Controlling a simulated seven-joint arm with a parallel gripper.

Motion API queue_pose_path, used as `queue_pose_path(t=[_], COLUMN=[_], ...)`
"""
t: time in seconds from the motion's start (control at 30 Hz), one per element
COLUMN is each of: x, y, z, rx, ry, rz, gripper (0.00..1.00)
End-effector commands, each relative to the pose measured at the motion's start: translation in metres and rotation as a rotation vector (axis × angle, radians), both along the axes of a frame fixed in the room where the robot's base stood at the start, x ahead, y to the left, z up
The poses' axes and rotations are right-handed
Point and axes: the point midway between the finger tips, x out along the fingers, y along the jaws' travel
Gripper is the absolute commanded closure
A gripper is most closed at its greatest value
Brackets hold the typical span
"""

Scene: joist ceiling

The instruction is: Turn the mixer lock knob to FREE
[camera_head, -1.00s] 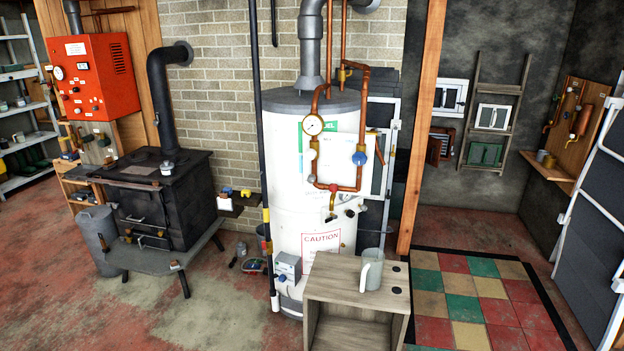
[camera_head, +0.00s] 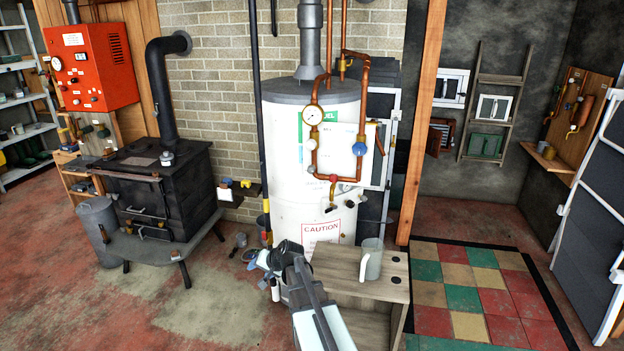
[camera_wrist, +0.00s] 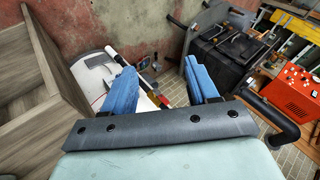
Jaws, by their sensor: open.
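The white tank (camera_head: 275,150) stands against the brick wall with copper pipes on its front. I cannot tell which one is the mixer lock knob; no FREE mark is readable. My gripper (camera_head: 266,260) is low in front of the tank, left of the wooden box and well below the pipes. In the wrist view my gripper (camera_wrist: 162,78) has its two blue fingers apart, with nothing held. It hides the lower front of the tank.
A black pole (camera_head: 256,120) rises left of the tank. A black stove (camera_head: 160,200) stands further left.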

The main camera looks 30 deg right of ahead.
Motion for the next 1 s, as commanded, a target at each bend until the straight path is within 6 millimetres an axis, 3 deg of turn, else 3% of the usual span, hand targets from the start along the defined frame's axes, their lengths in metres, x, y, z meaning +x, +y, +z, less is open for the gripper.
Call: queue_pose_path(t=[0.03, 0.2, 0.33, 0.5, 0.7, 0.83, 1.0], x=[0.026, 0.096, 0.125, 0.136, 0.117, 0.098, 0.087], y=[-0.010, -0.043, -0.075, -0.126, -0.185, -0.210, -0.222], z=[0.029, 0.134, 0.186, 0.214, 0.222, 0.221, 0.221], rx=[0.052, 0.354, 0.643, 1.049, 1.540, 1.784, 1.965], ry=[-0.078, -0.357, -0.517, -0.671, -0.848, -0.957, -1.031], rz=[-0.070, -0.383, -0.633, -0.964, -1.322, -1.463, -1.509], gripper=[0.41, 0.41, 0.41, 0.41, 0.41, 0.41, 0.41])
